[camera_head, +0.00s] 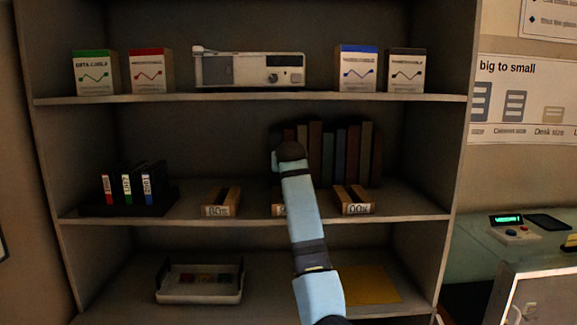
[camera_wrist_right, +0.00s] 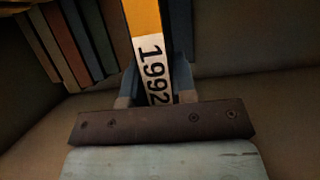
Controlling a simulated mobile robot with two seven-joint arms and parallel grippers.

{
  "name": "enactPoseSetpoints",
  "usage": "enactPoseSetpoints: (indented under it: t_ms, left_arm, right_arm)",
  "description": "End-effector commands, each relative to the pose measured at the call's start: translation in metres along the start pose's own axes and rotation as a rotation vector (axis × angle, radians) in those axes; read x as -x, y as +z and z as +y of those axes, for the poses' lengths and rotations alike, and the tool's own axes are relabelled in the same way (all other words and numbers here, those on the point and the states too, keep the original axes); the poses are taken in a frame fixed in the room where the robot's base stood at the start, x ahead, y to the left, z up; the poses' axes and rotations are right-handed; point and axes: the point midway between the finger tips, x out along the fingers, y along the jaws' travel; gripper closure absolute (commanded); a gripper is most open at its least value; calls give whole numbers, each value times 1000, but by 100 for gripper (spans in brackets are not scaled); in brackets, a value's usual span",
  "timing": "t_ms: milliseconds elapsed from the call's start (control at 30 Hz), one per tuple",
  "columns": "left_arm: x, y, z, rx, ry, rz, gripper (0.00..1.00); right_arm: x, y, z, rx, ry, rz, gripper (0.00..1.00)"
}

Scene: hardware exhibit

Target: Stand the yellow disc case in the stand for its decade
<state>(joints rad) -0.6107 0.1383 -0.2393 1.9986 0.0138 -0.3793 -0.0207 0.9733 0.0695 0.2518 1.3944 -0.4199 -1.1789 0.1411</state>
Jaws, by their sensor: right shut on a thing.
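The yellow disc case (camera_wrist_right: 143,18), with a white spine label reading 1992, is between the fingers of my right gripper (camera_wrist_right: 152,98) in the right wrist view. In the head view my right arm reaches up to the middle shelf; its wrist hides the gripper and the case. Three small wooden stands are on that shelf: one labelled 80s (camera_head: 218,208), a middle one (camera_head: 278,210) mostly hidden behind my arm with its label covered, and one labelled 00s (camera_head: 355,208). My left gripper is out of view.
A row of books (camera_head: 350,150) stands behind the stands, also seen in the right wrist view (camera_wrist_right: 72,45). A black rack (camera_head: 140,204) with several labelled cases is at left. A white tray (camera_head: 200,290) and a yellow sheet (camera_head: 370,285) lie on the lower shelf.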

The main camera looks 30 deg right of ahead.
Motion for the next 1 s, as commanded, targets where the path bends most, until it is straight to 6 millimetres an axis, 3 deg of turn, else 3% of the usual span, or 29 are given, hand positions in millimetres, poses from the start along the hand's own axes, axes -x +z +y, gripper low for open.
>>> enactPoseSetpoints:
  t_ms: [1000]
  left_arm:
    - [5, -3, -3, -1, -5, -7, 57]
  right_arm:
    - [2, 0, 0, 0, 0, 1, 100]
